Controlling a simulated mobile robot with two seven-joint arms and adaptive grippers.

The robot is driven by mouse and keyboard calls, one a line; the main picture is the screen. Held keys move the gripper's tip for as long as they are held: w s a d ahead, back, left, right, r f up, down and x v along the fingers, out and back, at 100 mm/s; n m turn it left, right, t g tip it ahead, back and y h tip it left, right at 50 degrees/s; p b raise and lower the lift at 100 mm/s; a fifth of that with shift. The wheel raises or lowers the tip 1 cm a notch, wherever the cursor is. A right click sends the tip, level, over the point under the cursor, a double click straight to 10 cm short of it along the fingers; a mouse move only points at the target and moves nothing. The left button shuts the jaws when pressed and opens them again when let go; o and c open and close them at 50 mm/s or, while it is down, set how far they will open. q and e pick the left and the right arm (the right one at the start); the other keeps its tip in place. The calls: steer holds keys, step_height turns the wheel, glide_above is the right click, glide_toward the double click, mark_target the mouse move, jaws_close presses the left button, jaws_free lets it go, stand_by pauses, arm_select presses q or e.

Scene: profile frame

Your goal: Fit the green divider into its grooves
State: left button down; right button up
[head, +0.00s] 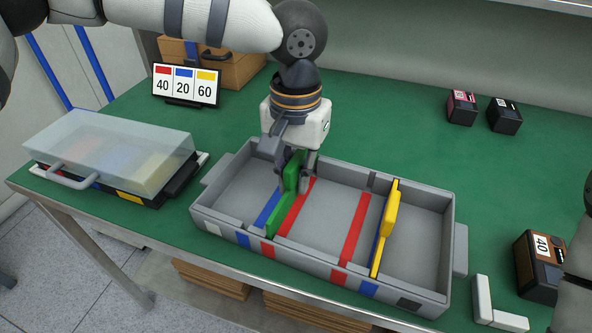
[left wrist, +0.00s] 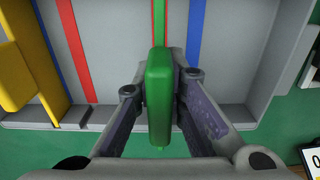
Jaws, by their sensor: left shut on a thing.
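My left gripper (head: 298,172) is shut on the green divider (head: 291,172), gripping its knob at the far side of the grey tray (head: 222,232). The divider runs across the tray between a blue stripe (head: 267,207) on its left and a red stripe (head: 297,208) on its right. In the left wrist view the fingers (left wrist: 160,110) close on both sides of the green knob (left wrist: 158,105). The fingers hide the far groove, and I cannot tell whether the divider is fully seated.
A yellow divider (head: 386,230) stands across the tray's right part, near another red stripe (head: 355,228). A lidded case (head: 110,150) is at left and a 40-20-60 sign (head: 186,86) behind. Black boxes (head: 505,115) and a brown 40 box (head: 540,262) stand right.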

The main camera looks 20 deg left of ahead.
mark_target(296, 195)
arm_select(q)
steer(key=shift+f, duration=1.7)
steer(key=c, duration=1.6)
jaws_free()
steer(key=shift+o, duration=0.2)
steer(key=shift+r, duration=0.15)
step_height(296, 195, up, 12)
steer(key=shift+f, duration=0.1)
